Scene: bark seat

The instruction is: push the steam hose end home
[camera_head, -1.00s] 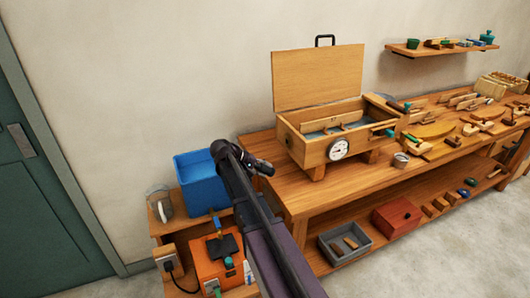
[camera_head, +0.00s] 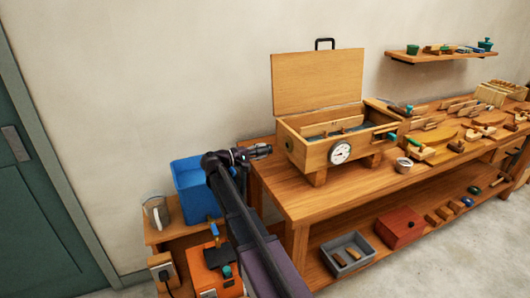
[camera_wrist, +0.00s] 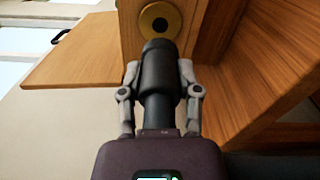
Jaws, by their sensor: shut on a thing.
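The steam hose end (camera_wrist: 158,68) is a thick black cylinder held between the fingers of my gripper (camera_wrist: 158,82) in the wrist view. Its tip points at a brass ring with a dark hole (camera_wrist: 160,19) on the end wall of the wooden steam box (camera_head: 318,155). The tip appears just below the ring, apart from the hole. In the head view my gripper (camera_head: 262,151) is level with the box's left end, with a small gap between them. The hose end is hard to make out there.
The box lid stands open (camera_head: 318,82), and a dial gauge (camera_head: 341,152) is on its front. The bench (camera_head: 310,200) carries several tools to the right. A blue bin (camera_head: 190,188) and an orange unit (camera_head: 215,272) stand on the low stand at left.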

